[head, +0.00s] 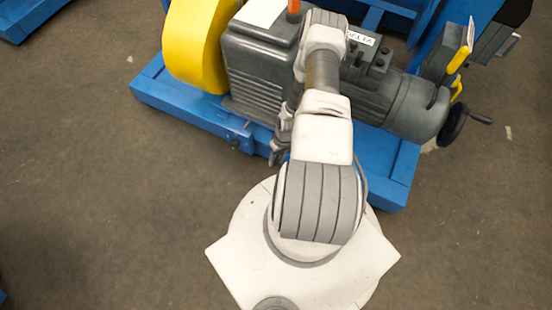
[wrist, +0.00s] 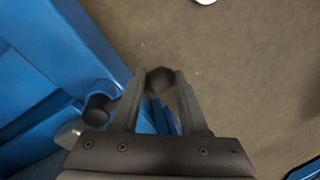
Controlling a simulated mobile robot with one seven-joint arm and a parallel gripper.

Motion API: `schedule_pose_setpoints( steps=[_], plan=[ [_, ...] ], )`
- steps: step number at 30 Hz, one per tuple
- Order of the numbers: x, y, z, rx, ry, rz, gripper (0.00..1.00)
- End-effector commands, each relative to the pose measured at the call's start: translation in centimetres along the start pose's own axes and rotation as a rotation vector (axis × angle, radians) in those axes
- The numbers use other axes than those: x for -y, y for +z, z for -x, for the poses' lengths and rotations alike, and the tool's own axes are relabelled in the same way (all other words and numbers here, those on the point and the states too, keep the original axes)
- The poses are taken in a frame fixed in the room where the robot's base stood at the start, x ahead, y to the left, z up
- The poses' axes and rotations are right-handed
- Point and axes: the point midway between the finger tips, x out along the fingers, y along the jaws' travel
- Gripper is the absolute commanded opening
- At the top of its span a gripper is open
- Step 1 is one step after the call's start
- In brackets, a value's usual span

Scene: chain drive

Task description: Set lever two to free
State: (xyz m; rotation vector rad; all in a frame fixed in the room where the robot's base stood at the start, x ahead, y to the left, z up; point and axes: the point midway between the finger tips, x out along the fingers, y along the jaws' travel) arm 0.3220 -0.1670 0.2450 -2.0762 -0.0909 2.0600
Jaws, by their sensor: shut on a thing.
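My gripper (wrist: 159,76) is shut on a dark round knob (wrist: 159,84), held between its fingertips in the wrist view. The knob appears to be the end of a lever at the edge of the blue frame (wrist: 45,70); its shaft is mostly hidden by my fingers. A second dark knob (wrist: 97,108) is to the left, outside the fingers. I cannot read a lever number or position mark. In the head view my gripper (head: 279,150) is low at the blue base's front edge, partly hidden by my arm.
A grey motor and gear unit (head: 258,68) with a yellow guard (head: 194,45) stands on the blue base (head: 180,108). A black handwheel (head: 453,124) and yellow handle (head: 458,58) are at right. The concrete floor (head: 90,200) is clear at left.

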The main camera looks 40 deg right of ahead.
Motion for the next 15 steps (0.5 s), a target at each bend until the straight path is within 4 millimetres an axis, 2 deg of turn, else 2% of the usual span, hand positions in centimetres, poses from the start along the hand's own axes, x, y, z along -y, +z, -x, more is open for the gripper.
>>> schedule_pose_setpoints(
  steps=[1,7,8,12,15],
  plan=[
    [-0.92,-0.44,0.08,-0.014,0.015,-0.005,0.0],
    [-0.91,-0.44,0.08,-0.014,0.015,-0.005,0.0],
    [-0.9,-0.45,0.08,-0.014,0.015,-0.005,0.49],
    [-0.71,-0.4,0.07,-0.011,0.012,-0.004,0.73],
    [-0.55,-0.34,0.05,-0.009,0.009,-0.003,0.73]
  ],
)
